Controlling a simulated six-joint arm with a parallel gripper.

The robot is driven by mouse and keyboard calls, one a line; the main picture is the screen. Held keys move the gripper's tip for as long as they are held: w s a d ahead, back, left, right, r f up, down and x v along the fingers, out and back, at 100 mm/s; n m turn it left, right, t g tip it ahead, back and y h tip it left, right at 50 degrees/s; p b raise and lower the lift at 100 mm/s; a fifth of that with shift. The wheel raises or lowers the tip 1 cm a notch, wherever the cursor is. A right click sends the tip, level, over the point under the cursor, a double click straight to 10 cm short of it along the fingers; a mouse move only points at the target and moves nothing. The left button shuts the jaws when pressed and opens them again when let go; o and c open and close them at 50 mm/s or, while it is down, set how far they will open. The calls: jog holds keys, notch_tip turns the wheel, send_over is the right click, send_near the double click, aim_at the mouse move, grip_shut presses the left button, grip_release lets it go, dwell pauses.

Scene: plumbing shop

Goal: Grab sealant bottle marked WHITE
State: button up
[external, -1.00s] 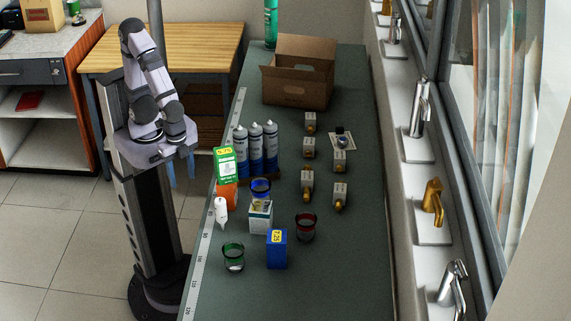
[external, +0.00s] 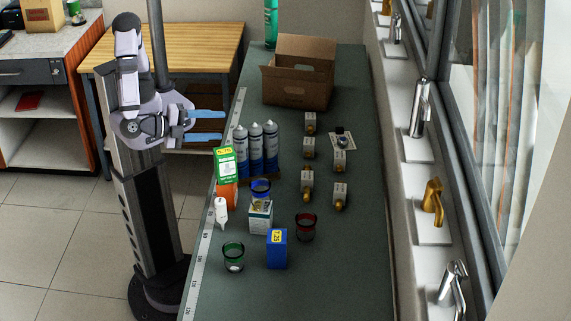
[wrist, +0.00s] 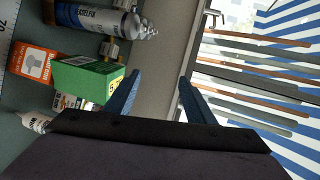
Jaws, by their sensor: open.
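Three sealant bottles with blue and white bodies stand in a row on the counter: the left bottle (external: 240,152), the middle bottle (external: 256,150) and the right bottle (external: 271,147). Their markings are too small to read in the external view. In the wrist view a sealant bottle (wrist: 92,18) shows at the upper left; I cannot tell which of the three it is. My gripper (external: 222,126) is open and empty, its blue fingers pointing right, to the left of the bottles. The fingers also show in the wrist view (wrist: 159,78), with nothing between them.
A green box (external: 225,160) and an orange box (external: 228,195) stand near the bottles. An open carton (external: 297,92) is behind. The counter's right front is clear.

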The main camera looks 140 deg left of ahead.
aim_at(220, 207)
jog(key=w+d+m+t+b, duration=0.2)
jog(key=w+d+m+t, duration=0.2)
jog(key=w, duration=0.1)
jog(key=w+d+f+m+t+h+b, duration=0.1)
jog(key=f+m+t+b, duration=0.1)
jog(key=f+m, duration=0.5)
jog(key=w+d+f+m+t+h+b, duration=0.1)
jog(key=d+f+m+h+b, duration=0.1)
jog(key=f+m+b, duration=0.3)
jog(key=w+d+f+m+t+h+b, duration=0.1)
jog(key=w+d+f+m+t+b, duration=0.1)
jog(key=f+m, duration=0.6)
jog(key=shift+d+f+m+t+h+b, duration=0.2)
jog(key=shift+f+m+t+h+b, duration=0.15)
jog(key=shift+m+b, duration=0.5)
jog(key=shift+p+x, duration=0.95)
jog(key=shift+x, duration=0.65)
jog(key=shift+p+x, duration=0.75)
jog(key=shift+x, duration=1.35)
jog(key=shift+d+f, duration=0.1)
jog(key=shift+f, duration=0.05)
jog(key=c, duration=1.2)
